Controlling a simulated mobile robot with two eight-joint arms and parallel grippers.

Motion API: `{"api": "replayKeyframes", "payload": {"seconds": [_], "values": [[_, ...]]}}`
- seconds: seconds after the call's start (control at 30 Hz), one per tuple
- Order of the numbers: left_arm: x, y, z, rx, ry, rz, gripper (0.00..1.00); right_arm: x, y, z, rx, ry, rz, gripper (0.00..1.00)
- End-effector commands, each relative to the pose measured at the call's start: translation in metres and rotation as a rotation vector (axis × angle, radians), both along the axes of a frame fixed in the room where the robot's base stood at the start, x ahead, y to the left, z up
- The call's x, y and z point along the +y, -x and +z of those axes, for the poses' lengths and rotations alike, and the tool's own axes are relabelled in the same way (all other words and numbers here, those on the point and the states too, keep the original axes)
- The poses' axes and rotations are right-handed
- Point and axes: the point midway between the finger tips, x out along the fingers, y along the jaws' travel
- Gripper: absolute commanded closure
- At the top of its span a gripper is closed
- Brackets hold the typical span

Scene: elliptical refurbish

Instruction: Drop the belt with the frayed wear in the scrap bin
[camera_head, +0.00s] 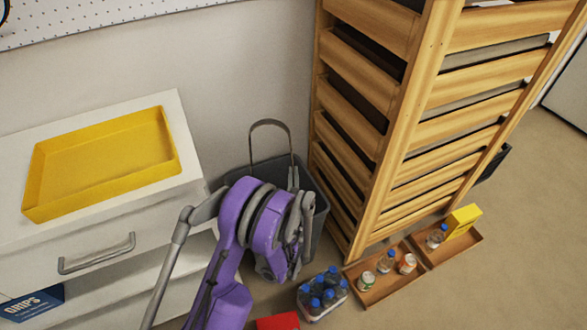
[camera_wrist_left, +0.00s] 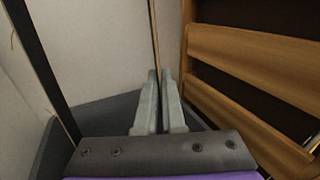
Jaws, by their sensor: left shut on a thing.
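A dark grey belt (camera_head: 268,122) stands up as a loop against the wall, above the dark grey scrap bin (camera_head: 319,215). My left gripper (camera_head: 293,178) is shut on the belt, over the bin's opening. In the left wrist view, the closed fingers (camera_wrist_left: 158,108) pinch a thin strip of the belt (camera_wrist_left: 154,35), seen nearly edge-on. Its other side crosses that view at the left as a dark band. Any fraying is too small to tell. My purple arm hides much of the bin and its inside. My right gripper is not in view.
A wooden slatted rack (camera_head: 400,130) stands close to the bin's right. A white drawer cabinet (camera_head: 190,165) with an empty yellow tray (camera_head: 100,165) stands at the left. A bottle pack (camera_head: 322,294) and wooden trays (camera_head: 372,293) with small items lie on the floor.

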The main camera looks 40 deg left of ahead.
Motion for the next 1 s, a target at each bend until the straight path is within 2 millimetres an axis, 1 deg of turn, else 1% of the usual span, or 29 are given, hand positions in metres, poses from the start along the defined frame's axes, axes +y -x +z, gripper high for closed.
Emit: {"api": "replayKeyframes", "payload": {"seconds": [0.03, 0.3, 0.6, 0.8, 1.0], "values": [[0.0, 0.0, -0.005, 0.0, 0.0, 0.0, 1.0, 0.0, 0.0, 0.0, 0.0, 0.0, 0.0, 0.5], [0.0, 0.0, -0.03, 0.0, 0.0, 0.0, 1.0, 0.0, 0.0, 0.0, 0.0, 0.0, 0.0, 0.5], [0.0, 0.0, -0.052, 0.0, 0.0, 0.0, 1.0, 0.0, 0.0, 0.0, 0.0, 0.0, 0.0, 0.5], [0.0, 0.0, -0.058, 0.001, -0.001, 0.0, 1.0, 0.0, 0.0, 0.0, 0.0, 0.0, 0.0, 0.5], [0.0, 0.0, -0.059, 0.0, 0.0, 0.0, 1.0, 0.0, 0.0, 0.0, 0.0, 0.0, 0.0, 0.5]]}}
